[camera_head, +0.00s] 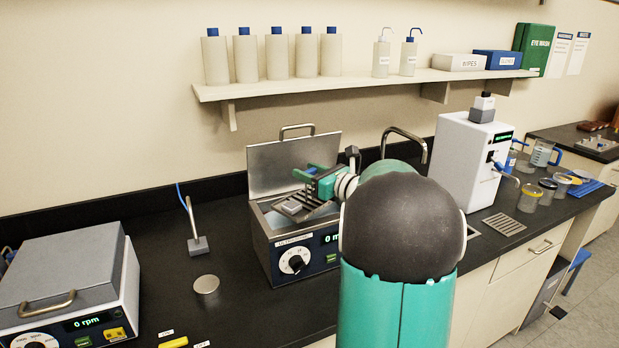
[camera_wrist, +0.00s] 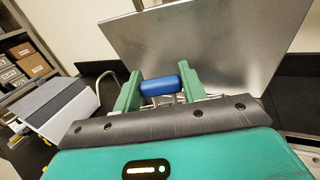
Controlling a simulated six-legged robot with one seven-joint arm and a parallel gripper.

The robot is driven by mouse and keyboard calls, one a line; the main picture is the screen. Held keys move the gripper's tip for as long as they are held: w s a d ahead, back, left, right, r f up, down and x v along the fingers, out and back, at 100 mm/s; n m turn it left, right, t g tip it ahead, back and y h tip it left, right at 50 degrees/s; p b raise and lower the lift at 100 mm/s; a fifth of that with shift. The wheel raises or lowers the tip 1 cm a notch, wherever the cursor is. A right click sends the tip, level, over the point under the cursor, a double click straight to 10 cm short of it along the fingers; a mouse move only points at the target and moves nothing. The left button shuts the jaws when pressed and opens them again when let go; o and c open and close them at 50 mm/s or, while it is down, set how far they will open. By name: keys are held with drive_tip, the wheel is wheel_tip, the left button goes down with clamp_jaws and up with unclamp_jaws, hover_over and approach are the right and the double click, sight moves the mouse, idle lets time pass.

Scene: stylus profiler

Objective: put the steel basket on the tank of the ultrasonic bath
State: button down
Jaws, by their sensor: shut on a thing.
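The ultrasonic bath (camera_head: 290,275) stands on the black bench in the head view, its hinged lid (camera_head: 287,163) raised against the back. The steel basket (camera_head: 297,208) is over the open tank (camera_head: 262,214), looking slightly tilted; I cannot tell whether it touches the tank. My gripper (camera_head: 311,172) is above the bath and shut on the basket's blue handle grip. In the wrist view the green fingers of my gripper (camera_wrist: 159,88) close on both ends of the blue handle (camera_wrist: 161,85), with the raised lid (camera_wrist: 205,45) behind. The basket is mostly hidden there.
A centrifuge-like box (camera_head: 65,275) stands at the left, with a stand (camera_head: 196,240) and a round disc (camera_head: 206,284) between it and the bath. A tap (camera_head: 405,140) and a white instrument (camera_head: 468,165) are at the right. A bottle shelf (camera_head: 350,86) hangs above.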

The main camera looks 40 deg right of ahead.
drive_tip(key=shift+f, duration=0.65)
drive_tip(key=shift+s, duration=0.1)
drive_tip(key=shift+f, duration=0.6)
drive_tip(key=c, duration=0.8)
unclamp_jaws()
drive_tip(key=shift+r, duration=0.15)
